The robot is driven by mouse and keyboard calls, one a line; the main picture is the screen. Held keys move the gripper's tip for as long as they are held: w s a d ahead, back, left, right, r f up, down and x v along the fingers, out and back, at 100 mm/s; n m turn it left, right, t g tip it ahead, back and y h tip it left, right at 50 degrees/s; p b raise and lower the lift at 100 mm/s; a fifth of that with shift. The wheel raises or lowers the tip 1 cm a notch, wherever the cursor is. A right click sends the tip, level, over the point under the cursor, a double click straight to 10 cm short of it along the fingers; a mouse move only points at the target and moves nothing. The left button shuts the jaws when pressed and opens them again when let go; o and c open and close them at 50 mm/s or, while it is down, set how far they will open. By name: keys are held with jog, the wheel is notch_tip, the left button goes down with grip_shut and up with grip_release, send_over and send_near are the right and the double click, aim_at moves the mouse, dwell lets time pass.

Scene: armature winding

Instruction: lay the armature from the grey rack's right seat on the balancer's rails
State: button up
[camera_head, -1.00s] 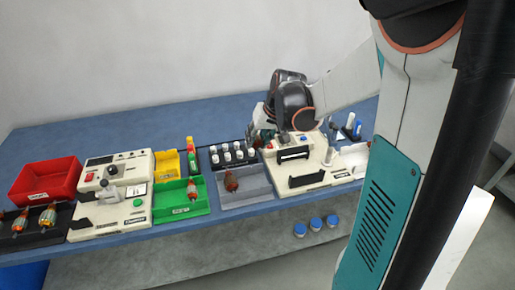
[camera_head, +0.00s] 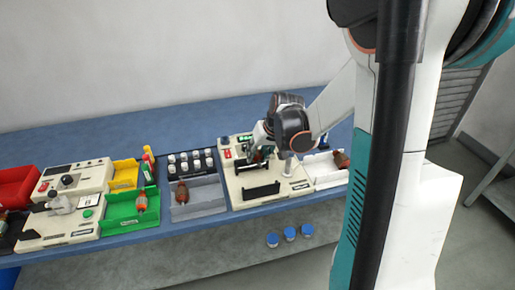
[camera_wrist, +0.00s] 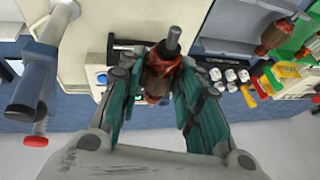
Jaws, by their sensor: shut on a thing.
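My gripper (camera_wrist: 160,95) is shut on an armature (camera_wrist: 160,75) with a copper-coloured body and a grey shaft. In the head view, my gripper (camera_head: 262,152) is over the back part of the cream machine with two black rails, which I take to be the balancer (camera_head: 242,196). The front rail (camera_head: 262,191) is clear; the back rail (camera_head: 248,162) is partly hidden behind my gripper. I cannot tell whether the held armature touches a rail. A dark rack (camera_head: 10,243) at the left edge is mostly cut off, and its seats are hard to make out.
A grey tray (camera_head: 205,208) and a white tray (camera_head: 325,181) flank the balancer, each holding an armature. Several white-capped bottles (camera_head: 190,160) stand behind the grey tray. A green bin (camera_head: 122,212) and another cream machine (camera_head: 75,180) are further left. Blue-capped jars (camera_head: 290,234) sit below.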

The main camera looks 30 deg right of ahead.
jog(key=shift+f+b, duration=3.35)
jog(key=shift+f, duration=1.1)
jog(key=shift+f+b, duration=0.45)
jog(key=shift+f, duration=0.05)
jog(key=o, duration=1.3)
jog(key=shift+c, duration=0.2)
jog(key=v, duration=1.2)
